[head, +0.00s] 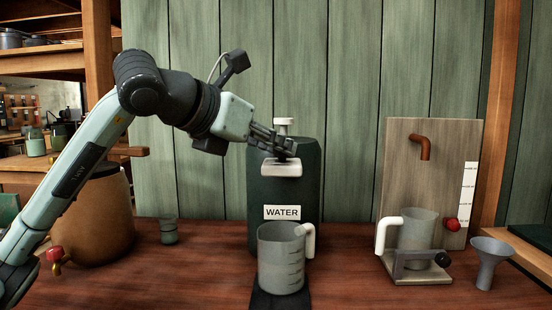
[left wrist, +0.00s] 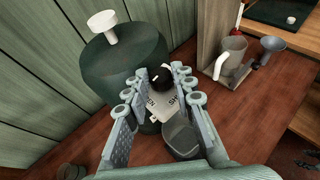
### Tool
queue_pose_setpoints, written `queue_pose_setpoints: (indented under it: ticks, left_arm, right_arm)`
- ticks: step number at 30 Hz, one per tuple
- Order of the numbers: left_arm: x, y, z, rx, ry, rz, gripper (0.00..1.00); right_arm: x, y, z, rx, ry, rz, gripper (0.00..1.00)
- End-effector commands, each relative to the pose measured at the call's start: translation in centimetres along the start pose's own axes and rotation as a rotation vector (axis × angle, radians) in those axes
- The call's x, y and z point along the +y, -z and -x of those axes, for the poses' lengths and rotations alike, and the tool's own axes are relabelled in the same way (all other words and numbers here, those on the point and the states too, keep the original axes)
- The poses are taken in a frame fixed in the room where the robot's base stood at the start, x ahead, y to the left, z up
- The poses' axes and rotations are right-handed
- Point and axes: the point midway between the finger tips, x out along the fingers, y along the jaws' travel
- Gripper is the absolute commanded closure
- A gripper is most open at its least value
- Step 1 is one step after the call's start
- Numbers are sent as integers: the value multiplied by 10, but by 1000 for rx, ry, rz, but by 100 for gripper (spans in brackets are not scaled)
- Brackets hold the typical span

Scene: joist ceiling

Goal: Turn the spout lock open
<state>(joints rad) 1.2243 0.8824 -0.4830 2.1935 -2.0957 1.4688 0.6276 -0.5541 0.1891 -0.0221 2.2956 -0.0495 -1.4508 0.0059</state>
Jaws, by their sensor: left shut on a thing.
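A dark green water dispenser (head: 262,190) with a WATER label stands at the middle of the counter; its pale spout block (head: 281,169) juts from the front. The spout block's lettered top (left wrist: 162,106) shows in the left wrist view, partly hidden. A black knob (left wrist: 160,78), which looks like the spout lock, stands at this top. My left gripper (head: 286,148) reaches in from the left just above the spout block, its fingers on either side of the black knob and shut on it. A grey measuring jug (head: 281,262) with a white handle stands below the spout. My right gripper is not in view.
A wooden board stand (head: 397,165) with a copper pipe, a second jug (head: 417,232) and a red knob (head: 452,225) is at the right, beside a grey funnel (head: 491,262). A brown barrel (head: 100,215) and a small cup (head: 168,232) are at the left.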

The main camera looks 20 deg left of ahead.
Motion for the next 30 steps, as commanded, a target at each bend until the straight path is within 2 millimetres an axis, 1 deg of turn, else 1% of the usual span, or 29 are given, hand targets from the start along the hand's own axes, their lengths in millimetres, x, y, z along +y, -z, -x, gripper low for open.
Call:
queue_pose_setpoints:
  ticks: [1,3,6,9,16,17,21,22,30]
  left_arm:
    - [4,5,-2,2,37,-10,100]
    - [4,3,-2,2,89,-33,100]
    - [4,1,-1,0,132,-53,100]
    - [4,0,0,-2,147,-60,100]
    - [4,0,0,-3,147,-61,100]
    - [4,0,0,-3,146,-61,73]
    - [3,0,0,-3,146,-60,55]
    - [3,0,0,-3,146,-60,54]
    - [4,-1,1,-3,145,-60,54]
  right_arm:
    - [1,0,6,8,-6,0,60]
    - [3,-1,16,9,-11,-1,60]
    - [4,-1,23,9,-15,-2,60]
    - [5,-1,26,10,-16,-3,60]
    - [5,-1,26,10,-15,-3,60]
    - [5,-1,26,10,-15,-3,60]
    - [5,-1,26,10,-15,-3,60]
    - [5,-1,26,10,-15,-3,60]
    - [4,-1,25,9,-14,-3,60]
